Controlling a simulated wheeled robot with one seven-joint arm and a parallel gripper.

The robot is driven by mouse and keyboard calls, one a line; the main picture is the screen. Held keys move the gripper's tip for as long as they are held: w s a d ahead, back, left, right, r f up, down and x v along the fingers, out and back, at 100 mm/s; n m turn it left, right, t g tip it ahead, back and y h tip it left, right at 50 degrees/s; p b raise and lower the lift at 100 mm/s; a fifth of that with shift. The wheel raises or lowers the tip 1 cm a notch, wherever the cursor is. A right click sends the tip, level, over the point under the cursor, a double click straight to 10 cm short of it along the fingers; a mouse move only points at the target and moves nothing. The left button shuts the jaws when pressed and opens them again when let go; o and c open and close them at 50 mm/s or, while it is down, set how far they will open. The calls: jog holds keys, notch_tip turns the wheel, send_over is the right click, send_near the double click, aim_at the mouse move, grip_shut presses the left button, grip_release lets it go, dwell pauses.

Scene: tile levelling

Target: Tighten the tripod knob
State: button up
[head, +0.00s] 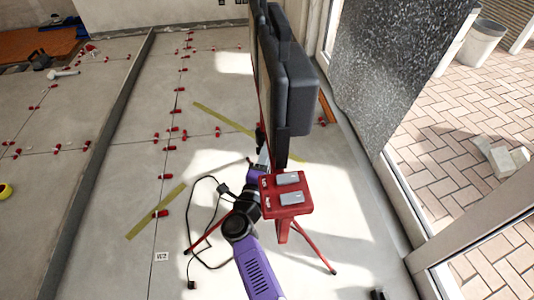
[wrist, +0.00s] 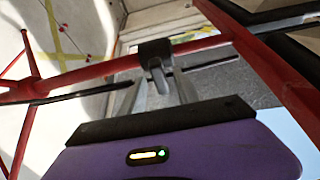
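The red tripod (wrist: 95,70) shows in the wrist view as slanting red tubes. A dark clamp with a grey lever-like knob (wrist: 158,75) sits on one tube. My gripper (wrist: 156,98) is open, with one grey finger on each side of the knob and gaps visible between them. In the head view, a red stand (head: 300,208) with splayed red legs is beside my purple arm. Two grey blocks lie on its top. The fingertips and knob cannot be made out there.
A large black case (head: 287,85) rises just behind the red stand. A black cable (head: 200,225) lies on the floor to the left. Red levelling clips (head: 160,213) dot the tile joints. A speckled slab (head: 395,70) leans at the right. Floor at left centre is mostly open.

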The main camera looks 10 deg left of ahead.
jog(key=s+p, duration=0.2)
jog(key=s, duration=0.5)
jog(key=shift+s+a+p, duration=0.25)
jog(key=shift+a+p, duration=0.05)
jog(key=shift+a, duration=0.1)
